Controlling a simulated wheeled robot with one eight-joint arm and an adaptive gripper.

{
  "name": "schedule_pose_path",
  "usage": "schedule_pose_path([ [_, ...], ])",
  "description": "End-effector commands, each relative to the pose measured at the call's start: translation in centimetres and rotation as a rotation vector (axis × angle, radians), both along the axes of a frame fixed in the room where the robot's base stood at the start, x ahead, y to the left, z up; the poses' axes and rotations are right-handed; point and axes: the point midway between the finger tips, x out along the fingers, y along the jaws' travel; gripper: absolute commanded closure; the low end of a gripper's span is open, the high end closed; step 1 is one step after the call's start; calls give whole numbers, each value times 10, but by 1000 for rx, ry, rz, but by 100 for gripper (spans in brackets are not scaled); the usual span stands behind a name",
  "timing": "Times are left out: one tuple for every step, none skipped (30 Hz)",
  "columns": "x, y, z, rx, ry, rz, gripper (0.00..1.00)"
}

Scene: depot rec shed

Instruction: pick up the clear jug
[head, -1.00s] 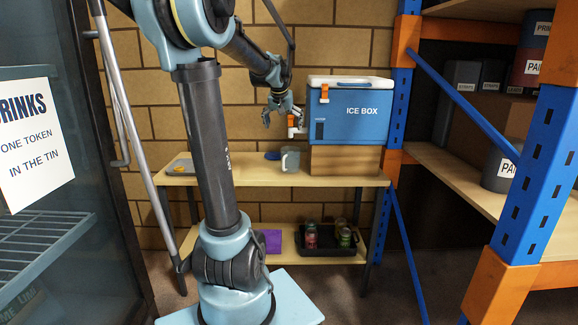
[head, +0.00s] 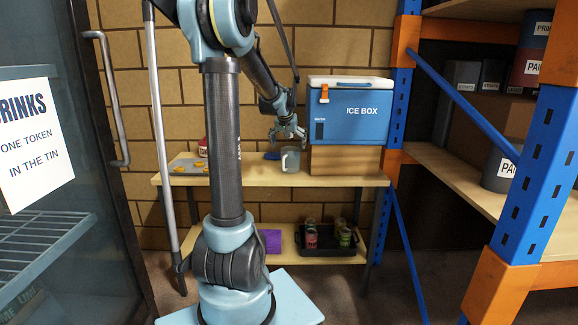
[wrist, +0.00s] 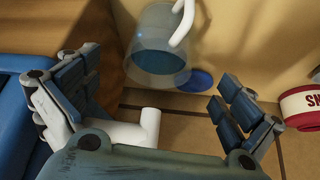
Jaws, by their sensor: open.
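The clear jug (head: 291,157) stands on the table in front of the ice box's left end, its pale handle on the left side. In the wrist view the jug (wrist: 158,62) is at top centre, its white handle toward the upper right and something bluish showing inside. My gripper (head: 290,134) is open just above the jug. In the wrist view its two fingers (wrist: 162,100) are spread apart and the jug lies beyond them, not gripped. The ice box's white tap (wrist: 140,130) shows between the fingers, close to my gripper's palm.
The blue ice box (head: 350,115) sits on a wooden block (head: 345,159) right of the jug. A blue disc (wrist: 196,80) lies beside the jug. A red tin (wrist: 304,106) and a grey tray (head: 182,166) with orange pieces are further left on the table (head: 260,180). Blue rack posts stand right.

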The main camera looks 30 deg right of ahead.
Motion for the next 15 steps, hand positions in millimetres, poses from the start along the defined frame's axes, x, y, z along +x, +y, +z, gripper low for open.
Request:
schedule_pose_path([
  [1, 0, -2, 0, 0, 0, 0],
  [1, -1, -3, 0, 0, 0, 0],
  [2, -2, -5, 0, 0, 0, 0],
  [3, -3, -7, 0, 0, 0, 0],
  [5, -4, -10, 0, 0, 0, 0],
  [7, -6, -14, 0, 0, 0, 0],
  [8, -7, -18, 0, 0, 0, 0],
  [9, -9, -21, 0, 0, 0, 0],
  [12, -10, -26, 0, 0, 0, 0],
  [13, -12, -30, 0, 0, 0, 0],
  [14, -13, -33, 0, 0, 0, 0],
  [16, -15, -37, 0, 0, 0, 0],
  [17, -16, -39, 0, 0, 0, 0],
  [18, -17, -42, 0, 0, 0, 0],
  [19, -18, -45, 0, 0, 0, 0],
])
